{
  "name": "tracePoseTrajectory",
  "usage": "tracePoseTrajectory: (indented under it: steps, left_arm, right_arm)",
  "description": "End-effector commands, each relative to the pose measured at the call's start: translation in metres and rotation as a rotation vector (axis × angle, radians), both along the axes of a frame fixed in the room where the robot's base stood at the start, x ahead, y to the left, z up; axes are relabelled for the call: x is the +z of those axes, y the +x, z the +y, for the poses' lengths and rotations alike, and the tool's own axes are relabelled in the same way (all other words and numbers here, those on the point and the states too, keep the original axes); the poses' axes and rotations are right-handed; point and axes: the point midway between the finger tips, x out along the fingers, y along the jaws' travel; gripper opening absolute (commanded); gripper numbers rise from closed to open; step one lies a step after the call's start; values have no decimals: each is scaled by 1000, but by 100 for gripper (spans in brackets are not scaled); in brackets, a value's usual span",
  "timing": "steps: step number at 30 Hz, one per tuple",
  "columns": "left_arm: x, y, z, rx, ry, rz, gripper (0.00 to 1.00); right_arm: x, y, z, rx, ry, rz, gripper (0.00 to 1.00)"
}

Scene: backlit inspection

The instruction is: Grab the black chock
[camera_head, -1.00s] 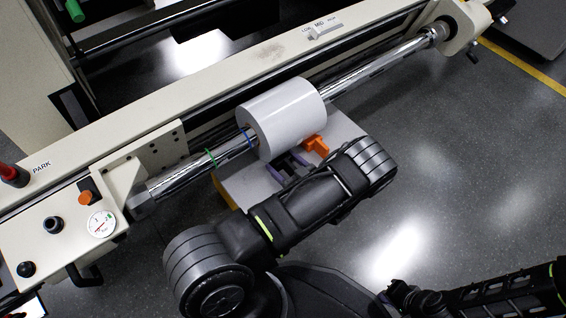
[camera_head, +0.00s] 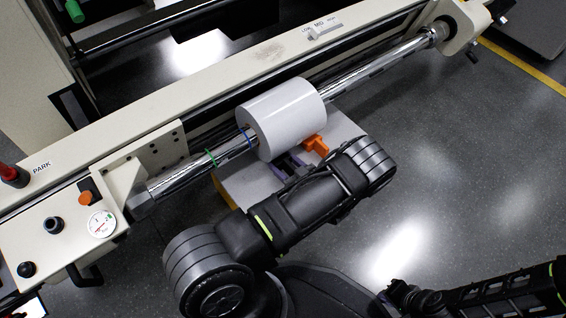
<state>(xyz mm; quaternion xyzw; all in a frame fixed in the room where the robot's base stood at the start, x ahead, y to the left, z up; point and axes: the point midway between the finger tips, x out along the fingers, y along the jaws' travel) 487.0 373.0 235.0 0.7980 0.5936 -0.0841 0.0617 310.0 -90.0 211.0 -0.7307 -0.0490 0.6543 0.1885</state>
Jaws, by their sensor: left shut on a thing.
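A white roll (camera_head: 284,116) sits on the chrome shaft. Just below it, an orange chock (camera_head: 316,145) rests on a pale grey platform (camera_head: 243,182). My left gripper (camera_head: 287,167) reaches in under the roll, left of the orange chock, with its purple-grey fingers showing. It is shut on a dark thing, apparently the black chock, mostly hidden by the fingers, my arm and the roll. I cannot tell whether it touches the roll. My right arm shows at the lower right, but I cannot make out its gripper.
The chrome shaft (camera_head: 372,68) runs diagonally between the beige machine's end brackets, with green and blue rings left of the roll. A control panel (camera_head: 62,236) with knobs and a gauge is at the left. Open grey floor (camera_head: 450,170) lies to the right.

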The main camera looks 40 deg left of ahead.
Motion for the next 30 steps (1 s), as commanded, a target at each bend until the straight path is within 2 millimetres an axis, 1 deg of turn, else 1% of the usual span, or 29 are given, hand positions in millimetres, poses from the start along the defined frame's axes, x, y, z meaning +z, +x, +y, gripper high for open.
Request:
tracePoseTrajectory:
  steps: [1, 3, 8, 14, 24, 30]
  left_arm:
    - [9, 3, 5, 2, 18, -9, 9]
    - [11, 3, 5, 2, 18, -9, 9]
    - [10, -1, -12, -1, 17, -10, 9]
    - [8, -11, -44, -2, 11, -7, 9]
    - [6, -32, -113, -5, 9, -6, 9]
    - [6, -42, -146, -6, 10, -4, 9]
  right_arm:
    - [4, 0, 0, 0, 0, 1, 0]
    - [8, -1, 0, 1, 1, 3, 0]
    - [11, -2, 0, 3, 1, 4, 0]
    - [19, -3, 0, 4, 1, 7, 0]
    - [31, -5, -1, 7, 2, 12, 0]
    - [35, -5, -1, 8, 3, 15, 0]
